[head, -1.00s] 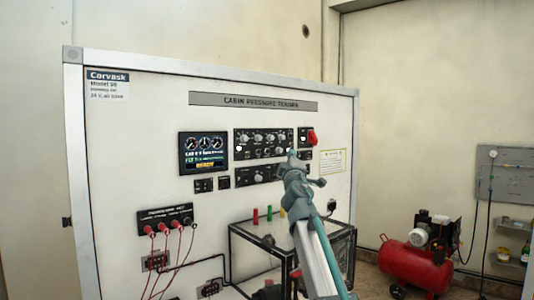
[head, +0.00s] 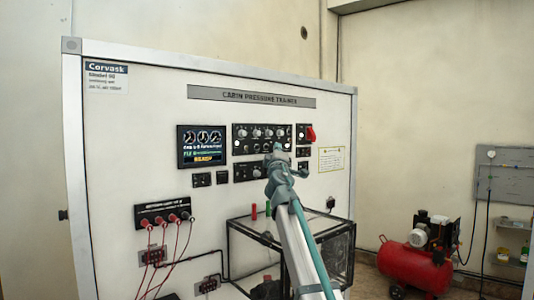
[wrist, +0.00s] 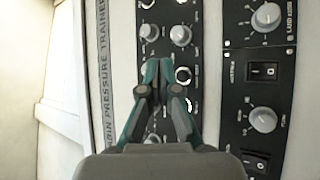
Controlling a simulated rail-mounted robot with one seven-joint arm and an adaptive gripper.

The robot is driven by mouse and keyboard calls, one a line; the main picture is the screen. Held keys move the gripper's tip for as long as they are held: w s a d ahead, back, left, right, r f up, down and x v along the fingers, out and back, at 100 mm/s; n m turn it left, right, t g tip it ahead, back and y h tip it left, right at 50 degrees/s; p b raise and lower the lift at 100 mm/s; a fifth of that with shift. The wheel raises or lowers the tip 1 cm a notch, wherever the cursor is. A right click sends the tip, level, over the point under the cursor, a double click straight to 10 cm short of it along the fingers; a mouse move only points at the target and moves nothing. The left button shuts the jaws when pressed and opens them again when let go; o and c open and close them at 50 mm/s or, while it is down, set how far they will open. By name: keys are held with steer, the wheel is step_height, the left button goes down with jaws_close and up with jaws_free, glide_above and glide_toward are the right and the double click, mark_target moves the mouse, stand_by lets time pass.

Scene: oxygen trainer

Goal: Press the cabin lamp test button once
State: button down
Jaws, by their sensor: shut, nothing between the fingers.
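The cabin pressure trainer is a white upright board (head: 120,150) with dark control panels. My gripper (head: 278,148) is in front of the lower right part of the upper knob panel (head: 262,131). In the wrist view my gripper (wrist: 159,68) is shut and empty, its fingertips together over that panel. Knobs (wrist: 180,36) show just beyond the tips, and pale rings (wrist: 183,75) lie to their right. My fingers hide part of the panel. I cannot read which control is the cabin lamp test button, nor tell whether the tips touch anything.
A lower panel (wrist: 263,94) has knobs and black rocker switches. A red switch lever (head: 311,134) is right of my gripper. A lit display (head: 202,146) is to the left. A black-framed clear case (head: 330,240) stands below, and a red compressor (head: 415,262) is at right.

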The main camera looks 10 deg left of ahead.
mark_target(267, 147)
steer(key=shift+w+a+b, duration=0.5)
steer(key=shift+w+a, duration=0.25)
steer(key=shift+a, duration=0.1)
steer(key=shift+w+a+b, duration=0.15)
steer(key=shift+b, duration=0.15)
stand_by(0.7)
steer(key=shift+w+a, duration=0.15)
steer(key=shift+a, duration=0.05)
steer(key=shift+w+a+b, duration=0.3)
steer(key=shift+b, duration=0.45)
stand_by(0.9)
steer(key=shift+s, duration=0.1)
steer(key=shift+s+d, duration=0.5)
steer(key=shift+d, duration=0.05)
steer(key=shift+d+p, duration=0.1)
steer(key=shift+p, duration=0.25)
